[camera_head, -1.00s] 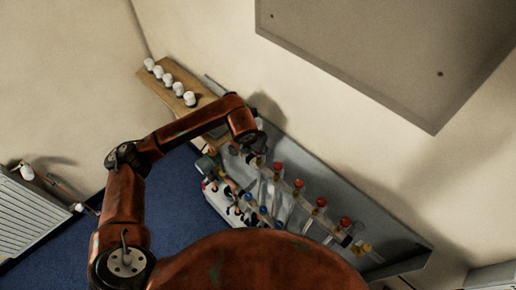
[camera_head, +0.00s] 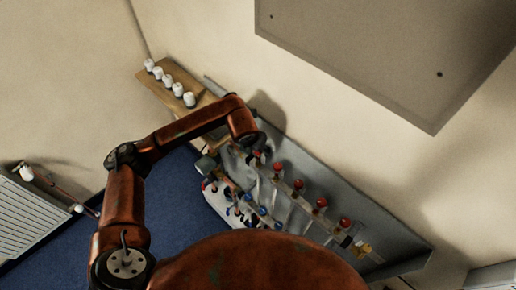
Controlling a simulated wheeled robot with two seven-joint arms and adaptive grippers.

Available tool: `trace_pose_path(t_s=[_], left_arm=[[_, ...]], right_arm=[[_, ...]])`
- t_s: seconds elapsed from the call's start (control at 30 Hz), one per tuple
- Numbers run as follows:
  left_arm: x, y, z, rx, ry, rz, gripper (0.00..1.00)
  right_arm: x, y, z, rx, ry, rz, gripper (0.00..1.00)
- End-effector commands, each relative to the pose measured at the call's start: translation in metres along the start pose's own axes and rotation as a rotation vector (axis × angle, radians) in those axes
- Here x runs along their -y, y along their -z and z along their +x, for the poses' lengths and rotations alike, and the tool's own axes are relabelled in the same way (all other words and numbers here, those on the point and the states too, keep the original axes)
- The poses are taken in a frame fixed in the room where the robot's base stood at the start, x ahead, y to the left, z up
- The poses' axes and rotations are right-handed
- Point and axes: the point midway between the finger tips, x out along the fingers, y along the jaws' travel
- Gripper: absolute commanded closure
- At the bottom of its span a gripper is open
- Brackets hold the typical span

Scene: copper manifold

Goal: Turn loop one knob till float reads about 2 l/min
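The manifold (camera_head: 293,206) runs diagonally on a grey back panel (camera_head: 385,224), with a row of red-topped parts along its upper bar. The nearest red top to my gripper is a red one (camera_head: 277,167); another red top (camera_head: 298,184) follows it. Blue knobs (camera_head: 262,211) sit on the lower bar. My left arm comes in from the left, and its gripper (camera_head: 258,153) is at the upper left end of the manifold, close to the first position. Its fingers are small and dark, and I cannot tell whether they touch a knob. The float reading is too small to read. My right gripper is not seen.
Several white knobs or caps (camera_head: 172,83) stand on a wooden shelf (camera_head: 160,92) at the upper left. A radiator (camera_head: 30,220) is at the left wall. A large grey box (camera_head: 400,50) hangs above right. Blue floor (camera_head: 170,210) lies open below my arm.

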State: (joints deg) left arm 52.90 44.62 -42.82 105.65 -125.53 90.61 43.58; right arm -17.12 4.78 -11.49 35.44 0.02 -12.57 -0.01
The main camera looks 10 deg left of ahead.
Motion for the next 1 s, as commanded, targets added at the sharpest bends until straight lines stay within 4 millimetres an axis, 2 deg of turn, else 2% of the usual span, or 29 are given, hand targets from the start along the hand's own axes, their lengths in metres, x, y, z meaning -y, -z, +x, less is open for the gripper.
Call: trace_pose_path(t_s=[0.17, 0.4, 0.6, 0.8, 1.0], left_arm=[[0.000, -0.002, -0.019, 0.004, 0.000, 0.001, 0.59], [0.000, -0.002, -0.070, 0.005, 0.000, 0.002, 0.59], [0.000, -0.001, -0.103, 0.003, 0.000, 0.001, 0.59], [0.001, -0.001, -0.118, 0.001, 0.001, 0.001, 0.59], [0.001, 0.000, -0.119, 0.001, 0.001, 0.000, 0.59]], right_arm=[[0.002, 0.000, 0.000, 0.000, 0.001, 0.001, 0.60], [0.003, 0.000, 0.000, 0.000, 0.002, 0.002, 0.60], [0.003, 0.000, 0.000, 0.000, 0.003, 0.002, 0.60], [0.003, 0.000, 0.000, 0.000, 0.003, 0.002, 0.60], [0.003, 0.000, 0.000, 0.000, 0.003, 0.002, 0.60]])
